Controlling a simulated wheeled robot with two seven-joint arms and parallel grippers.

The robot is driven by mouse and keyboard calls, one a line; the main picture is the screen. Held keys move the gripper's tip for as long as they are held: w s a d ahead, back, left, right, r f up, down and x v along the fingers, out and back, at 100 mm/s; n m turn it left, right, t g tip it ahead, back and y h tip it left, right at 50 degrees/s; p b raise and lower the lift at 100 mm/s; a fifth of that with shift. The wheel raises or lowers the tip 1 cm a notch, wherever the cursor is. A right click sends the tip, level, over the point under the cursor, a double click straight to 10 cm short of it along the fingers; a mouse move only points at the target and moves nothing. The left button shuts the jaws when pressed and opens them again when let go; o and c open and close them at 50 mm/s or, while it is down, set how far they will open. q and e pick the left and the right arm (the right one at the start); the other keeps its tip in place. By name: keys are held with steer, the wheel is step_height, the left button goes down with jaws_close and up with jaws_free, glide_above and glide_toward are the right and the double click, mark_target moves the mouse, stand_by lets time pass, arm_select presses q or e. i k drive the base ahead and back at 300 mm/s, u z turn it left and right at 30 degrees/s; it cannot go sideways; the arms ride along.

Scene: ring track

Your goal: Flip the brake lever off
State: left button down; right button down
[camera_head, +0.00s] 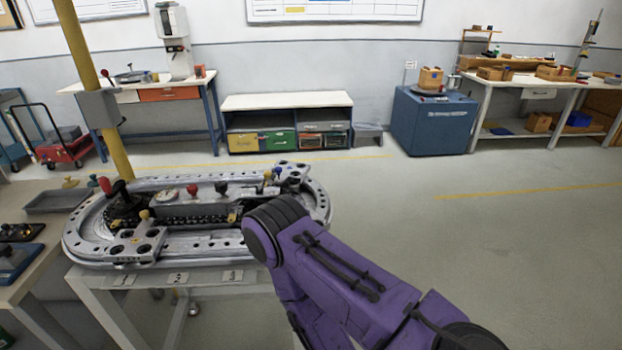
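The ring track (95,247) is a grey metal oval on a stand to the left of the middle. A lever with a red handle (118,187) stands tilted on a black base at its left end; I cannot tell for sure that it is the brake lever. A red knob (192,189) and a black knob (221,187) stand on the inner part. My purple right arm reaches in from the lower right, and its dark rounded joint covers part of the track's right side. Its gripper is not visible. My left arm and gripper are not in view.
A yellow post (95,100) rises behind the track's left end. A side table (22,280) with a grey tray (58,201) stands at the left. A blue cabinet (430,120) and workbenches line the back wall. The floor at the right is clear.

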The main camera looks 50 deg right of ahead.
mark_target(267, 174)
steer(key=z, duration=1)
